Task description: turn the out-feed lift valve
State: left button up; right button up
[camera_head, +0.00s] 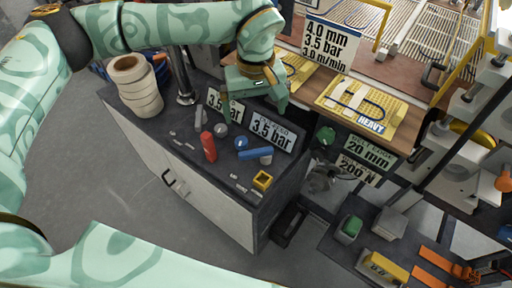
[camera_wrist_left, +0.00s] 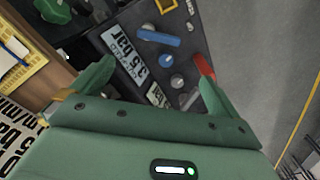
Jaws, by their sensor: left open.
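My left gripper (camera_head: 258,94) is open and empty, pointing down above the back edge of the dark console top (camera_head: 172,133). In the left wrist view its fingers (camera_wrist_left: 158,72) are spread apart. Two valve groups sit on the console. One has a blue lever (camera_head: 256,153) and blue knob (camera_head: 241,143) before a "3.5 bar" sign (camera_head: 271,131); the other has a red lever (camera_head: 209,148) and grey knob (camera_head: 221,130) before another sign. The small top lines are too blurred to tell which is out-feed. The blue lever (camera_wrist_left: 160,38) and red lever (camera_wrist_left: 204,66) appear beyond my fingers, untouched.
A stack of cream rolls (camera_head: 136,84) and a metal post (camera_head: 182,75) stand at the console's back left. A wooden table with yellow sheets (camera_head: 364,104) lies behind to the right.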

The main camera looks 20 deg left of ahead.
aim_at(256, 151)
pick_arm(q)
notch_tip(256, 151, down, 16)
jog(key=shift+d+r+b, duration=0.1)
jog(key=shift+r+b, duration=0.15)
jog(key=shift+b, duration=0.6)
jog(key=c, duration=1)
jog(key=shift+c, duration=0.7)
